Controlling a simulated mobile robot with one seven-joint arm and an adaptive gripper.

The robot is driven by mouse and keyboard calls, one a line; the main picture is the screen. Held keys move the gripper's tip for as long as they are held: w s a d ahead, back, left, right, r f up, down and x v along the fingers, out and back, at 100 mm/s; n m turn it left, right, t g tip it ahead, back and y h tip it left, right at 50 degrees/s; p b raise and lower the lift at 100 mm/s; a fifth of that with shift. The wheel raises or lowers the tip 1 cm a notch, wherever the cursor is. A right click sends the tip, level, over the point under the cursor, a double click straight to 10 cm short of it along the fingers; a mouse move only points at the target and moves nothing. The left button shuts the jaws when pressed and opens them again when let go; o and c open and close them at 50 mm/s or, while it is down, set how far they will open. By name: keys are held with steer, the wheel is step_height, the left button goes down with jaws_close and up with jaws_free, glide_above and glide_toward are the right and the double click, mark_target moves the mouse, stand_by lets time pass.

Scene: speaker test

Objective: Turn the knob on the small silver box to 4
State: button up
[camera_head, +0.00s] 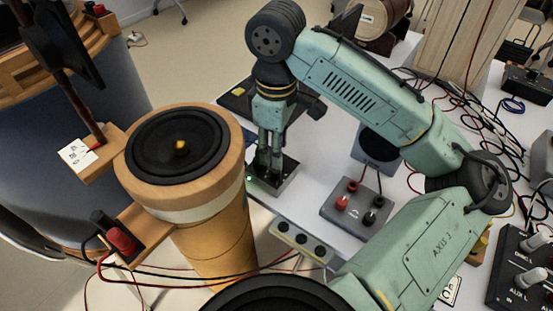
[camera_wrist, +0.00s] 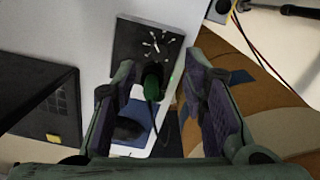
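The small silver box (camera_head: 287,181) lies on the white table below my gripper (camera_head: 268,167) in the head view, with a small green light at its left edge. In the wrist view, the box (camera_wrist: 130,50) looks dark grey, with a fan of white marks on its face. A dark green knob (camera_wrist: 152,82) stands below these marks. My gripper (camera_wrist: 162,110) is open, its two padded fingers apart on the left and right of the knob. I see no clear contact. The numbers are too small to read, so the knob's setting cannot be told.
A wooden cylindrical speaker (camera_head: 220,230) stands close to the left of the box. A grey box with red and black terminals (camera_head: 340,217) sits to the right, and a strip with black round parts (camera_head: 288,233) is in front. Loose cables (camera_head: 470,110) cover the right side.

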mark_target(276, 171)
step_height(276, 171, up, 5)
steer(key=shift+r, duration=0.2)
steer(key=shift+s, duration=0.15)
stand_by(0.4)
